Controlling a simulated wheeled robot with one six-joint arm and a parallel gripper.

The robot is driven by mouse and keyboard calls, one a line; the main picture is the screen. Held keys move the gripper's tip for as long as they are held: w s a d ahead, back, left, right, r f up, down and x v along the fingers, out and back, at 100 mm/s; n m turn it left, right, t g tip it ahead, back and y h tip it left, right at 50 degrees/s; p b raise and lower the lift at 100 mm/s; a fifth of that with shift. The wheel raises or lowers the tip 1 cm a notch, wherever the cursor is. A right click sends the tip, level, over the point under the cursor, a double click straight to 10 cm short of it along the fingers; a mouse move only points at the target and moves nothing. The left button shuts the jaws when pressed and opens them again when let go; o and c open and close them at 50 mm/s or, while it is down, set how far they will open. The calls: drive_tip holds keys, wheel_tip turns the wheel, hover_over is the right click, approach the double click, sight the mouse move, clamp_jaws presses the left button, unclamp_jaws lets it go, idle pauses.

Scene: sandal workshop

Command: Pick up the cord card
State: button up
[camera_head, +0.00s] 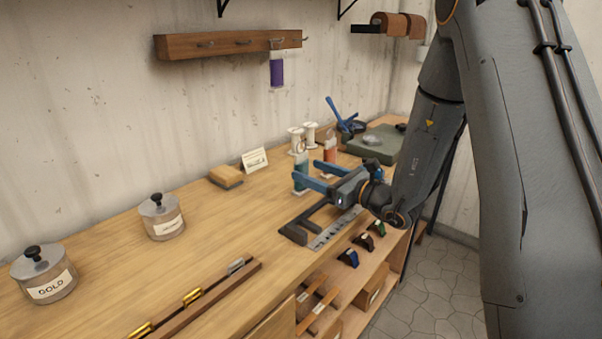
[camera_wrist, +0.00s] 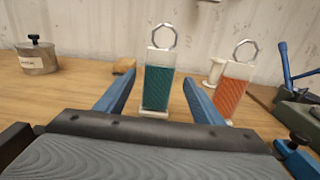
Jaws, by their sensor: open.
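A teal cord card (camera_wrist: 157,88) with a white top and a metal ring stands upright on the bench, ahead of and between my fingers in the wrist view. It also shows in the head view (camera_head: 300,172), partly behind a finger. My gripper (camera_head: 315,176) is open and empty, its blue fingers pointing at this card. An orange cord card (camera_wrist: 233,88) with a ring stands to the right, outside the fingers. A purple cord card (camera_head: 277,72) hangs from a hook on the wall rack. I cannot tell which card the task means.
White spools (camera_head: 310,131) stand behind the cards. A green block (camera_head: 375,144) and blue-handled tool (camera_head: 341,117) are at the far right. A sponge-like block (camera_head: 226,177) and label card (camera_head: 254,160) are left. A metal ruler (camera_head: 335,228) lies under my arm.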

sight(305, 167)
drive_tip(key=p+x, duration=0.1)
drive_tip(key=x, duration=0.3)
drive_tip(key=shift+a+r, duration=0.1)
drive_tip(key=shift+r, duration=0.05)
drive_tip(key=c, duration=1.2)
drive_tip(key=shift+c, duration=0.2)
drive_tip(key=shift+r, duration=0.15)
wheel_tip(305, 167, up, 10)
drive_tip(key=shift+f+b, duration=0.15)
drive_tip(key=shift+b, duration=0.6)
